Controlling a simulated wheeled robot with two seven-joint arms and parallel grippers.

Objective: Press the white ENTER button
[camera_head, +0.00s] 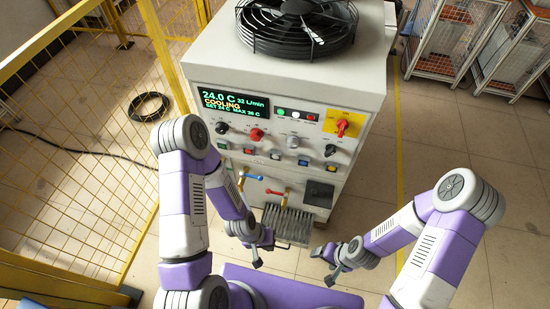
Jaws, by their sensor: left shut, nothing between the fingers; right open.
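The control cabinet (205,68) stands ahead with its panel facing me. A row of small buttons runs across the panel below the knobs. A whitish button (276,155) sits near the middle of that row; its label is too small to read, so I cannot confirm that it is the ENTER button. My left gripper (258,258) is shut and empty, low in front of the cabinet, below the button row and apart from it. My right gripper (322,266) is open and empty, to the lower right of the cabinet front.
The display (235,103) reads COOLING. A red rotary switch (343,126) sits on a yellow plate. Blue (250,177) and red (277,192) valve handles stick out below the buttons. A yellow mesh fence (75,205) stands at the left.

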